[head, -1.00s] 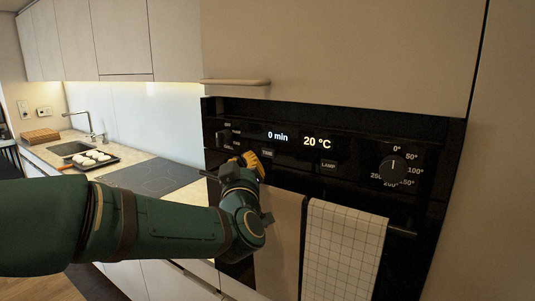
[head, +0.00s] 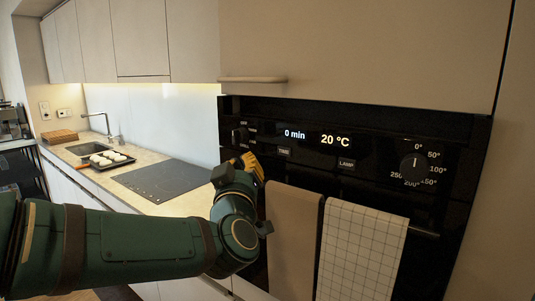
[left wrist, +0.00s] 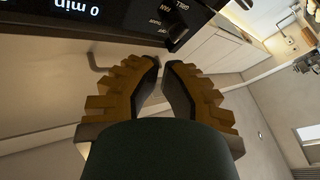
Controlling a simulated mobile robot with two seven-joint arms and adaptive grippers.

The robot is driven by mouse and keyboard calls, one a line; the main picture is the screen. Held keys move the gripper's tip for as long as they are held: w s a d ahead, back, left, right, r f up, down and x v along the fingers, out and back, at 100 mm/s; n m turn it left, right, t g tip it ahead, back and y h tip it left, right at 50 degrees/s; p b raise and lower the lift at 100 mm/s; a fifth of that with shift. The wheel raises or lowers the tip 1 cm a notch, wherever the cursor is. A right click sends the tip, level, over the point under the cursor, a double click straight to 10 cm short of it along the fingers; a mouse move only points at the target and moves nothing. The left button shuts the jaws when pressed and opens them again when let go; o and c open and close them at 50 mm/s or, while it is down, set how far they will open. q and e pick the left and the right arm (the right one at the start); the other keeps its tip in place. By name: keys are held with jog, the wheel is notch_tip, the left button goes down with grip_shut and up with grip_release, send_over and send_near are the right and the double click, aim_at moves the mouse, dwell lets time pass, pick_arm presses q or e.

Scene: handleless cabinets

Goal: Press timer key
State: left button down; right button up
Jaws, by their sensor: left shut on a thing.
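The timer key (head: 284,151) is a small dark labelled key on the black oven panel, under the "0 min" display (head: 294,134). My left gripper (head: 253,165) has yellow-brown fingers and is just left of and below the timer key, apart from it in the head view. In the left wrist view its fingertips (left wrist: 163,66) are drawn almost together, near the small left knob (left wrist: 177,38). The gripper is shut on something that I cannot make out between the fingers. The timer key is not clearly visible in the left wrist view. My right gripper is out of view.
The lamp key (head: 346,163) and a round temperature dial (head: 412,166) are to the right. A brown towel (head: 292,235) and a checked towel (head: 360,250) hang below the panel. The hob (head: 163,180) and a tray of white items (head: 105,160) lie on the left counter.

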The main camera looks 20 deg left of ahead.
aim_at(284, 151)
pick_arm(q)
jog(key=shift+w+d, duration=0.1)
jog(key=w+d, duration=0.1)
jog(key=w, duration=0.1)
jog(key=w+p, duration=0.1)
jog(key=w, duration=0.1)
jog(key=w+d+p, duration=0.1)
jog(key=w, duration=0.2)
jog(key=shift+d, duration=0.3)
jog(key=shift+w+d, duration=0.15)
jog(key=shift+w, duration=0.4)
jog(key=shift+w+d, duration=0.1)
jog(key=shift+w, duration=0.05)
dwell(1.0)
jog(key=shift+w+r, duration=0.1)
jog(key=shift+r, duration=0.25)
dwell(1.8)
jog(key=shift+b, duration=0.35)
